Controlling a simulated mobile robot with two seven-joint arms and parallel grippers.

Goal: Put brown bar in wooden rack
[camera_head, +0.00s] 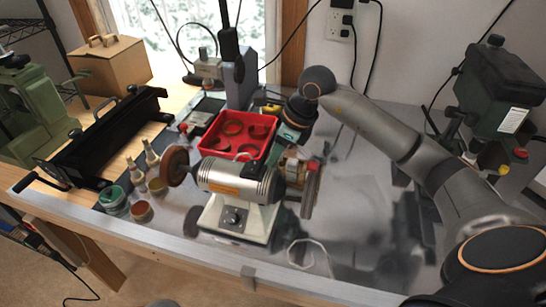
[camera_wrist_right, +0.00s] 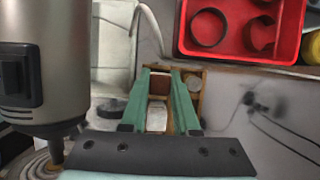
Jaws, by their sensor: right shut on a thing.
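My right gripper (camera_head: 292,146) reaches down behind the bench grinder (camera_head: 238,183). In the right wrist view its two green fingers (camera_wrist_right: 160,74) are shut on the brown bar (camera_wrist_right: 158,84), which shows between the fingertips. The wooden rack (camera_wrist_right: 191,78) lies around and below the fingertips. In the head view the rack (camera_head: 308,200) stands just right of the grinder, partly hidden. A pale block (camera_wrist_right: 157,118) shows between the fingers, nearer the wrist. I cannot tell whether the bar touches the rack. My left gripper is not in view.
A red tray (camera_head: 212,143) with dark rings sits behind the grinder, close to the gripper. Small jars (camera_head: 140,210) and bottles stand left of it. A black metal tool (camera_head: 105,135) and a cardboard box (camera_head: 110,70) are farther left. A green machine (camera_head: 495,95) stands right.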

